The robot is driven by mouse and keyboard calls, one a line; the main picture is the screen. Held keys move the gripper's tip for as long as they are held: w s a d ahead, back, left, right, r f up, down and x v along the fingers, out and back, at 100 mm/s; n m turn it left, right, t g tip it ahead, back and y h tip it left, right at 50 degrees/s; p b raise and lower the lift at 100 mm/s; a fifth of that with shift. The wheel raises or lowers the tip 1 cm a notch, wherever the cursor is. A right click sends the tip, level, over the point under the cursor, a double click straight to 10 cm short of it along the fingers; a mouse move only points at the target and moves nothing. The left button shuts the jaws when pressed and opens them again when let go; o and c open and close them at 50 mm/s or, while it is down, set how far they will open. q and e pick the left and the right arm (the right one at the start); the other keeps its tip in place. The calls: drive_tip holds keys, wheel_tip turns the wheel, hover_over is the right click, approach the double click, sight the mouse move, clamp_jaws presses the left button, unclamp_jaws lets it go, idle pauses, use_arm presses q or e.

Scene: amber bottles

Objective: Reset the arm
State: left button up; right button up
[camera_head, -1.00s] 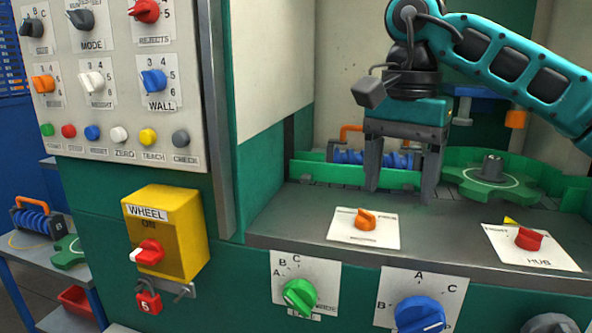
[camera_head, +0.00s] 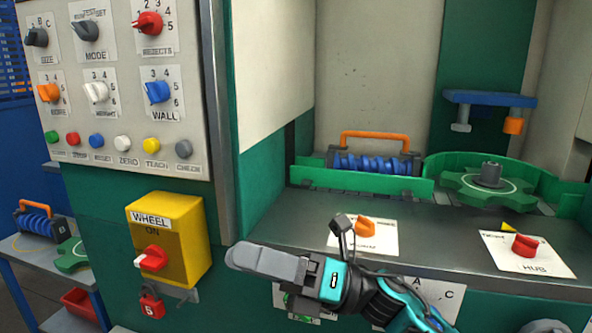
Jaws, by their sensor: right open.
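My right arm comes in from the lower right. Its teal and black wrist is low in front of the machine. My right gripper (camera_head: 240,257) points left, with its grey fingers seen side-on. It is open and empty, in front of the machine's lower front and to the right of the yellow WHEEL box (camera_head: 170,240). The wrist and fingers cover most of the green knob and the blue knob on the lower panel. My left gripper is not in view.
A ledge (camera_head: 300,213) above the gripper carries an orange knob (camera_head: 365,227) and a red HUB knob (camera_head: 525,245). Behind are a blue screw (camera_head: 375,164) with an orange handle and a green star wheel (camera_head: 488,182). The control panel (camera_head: 120,115) and a red padlock (camera_head: 151,304) are at left.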

drive_tip(key=w+d+f+m+t+h, duration=0.2)
drive_tip(key=d+f+m+t+h, duration=0.55)
drive_tip(key=m, duration=0.75)
drive_tip(key=w+d+f+m+t+h, duration=0.2)
drive_tip(key=d+f+m+t+h, duration=0.2)
drive_tip(key=f+m+t, duration=0.7)
drive_tip(key=s+d+f+m+g+h, duration=0.3)
drive_tip(key=s+d+f+m, duration=0.3)
drive_tip(key=f+m, duration=0.3)
drive_tip(key=s+d+f+m+g+h+p, duration=0.1)
drive_tip(key=s+d+f+m+g+h, duration=0.2)
drive_tip(key=s+d+f+m+h, duration=0.2)
drive_tip(key=s+f+m+h, duration=0.1)
drive_tip(key=s+f+m, duration=0.2)
drive_tip(key=s, duration=0.1)
drive_tip(key=shift+d+f+m, duration=0.35)
drive_tip(key=shift+f+m, duration=0.05)
drive_tip(key=shift+p, duration=0.3)
